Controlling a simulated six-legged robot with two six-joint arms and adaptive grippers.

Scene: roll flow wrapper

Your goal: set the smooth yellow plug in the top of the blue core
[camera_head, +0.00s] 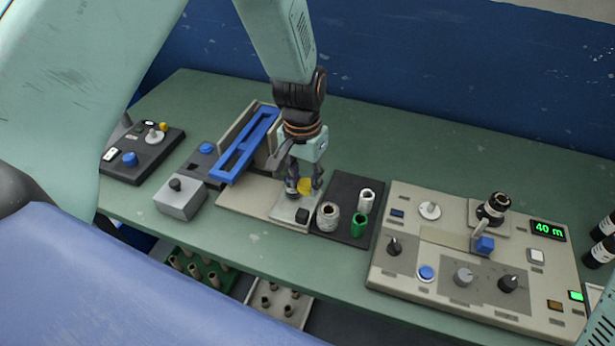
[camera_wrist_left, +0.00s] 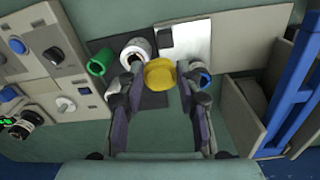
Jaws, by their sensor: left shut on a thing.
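My left gripper (camera_head: 304,187) reaches down from the top of the head view and is shut on the smooth yellow plug (camera_head: 305,185). In the left wrist view the plug (camera_wrist_left: 160,74) sits between the two fingertips. A blue-rimmed round piece, which looks like the blue core (camera_wrist_left: 205,79), stands beside the right finger in that view, partly hidden by it. The plug is beside the core, not over it, in the wrist view. In the head view fingers hide most of the core. My right gripper is not in view.
A dark mat (camera_head: 345,186) holds a large whitish roll (camera_head: 328,216), a smaller white one (camera_head: 367,200) and a green one (camera_head: 360,224). A blue-framed stand (camera_head: 246,146) is at the left. A control panel (camera_head: 420,203) with knobs fills the right side.

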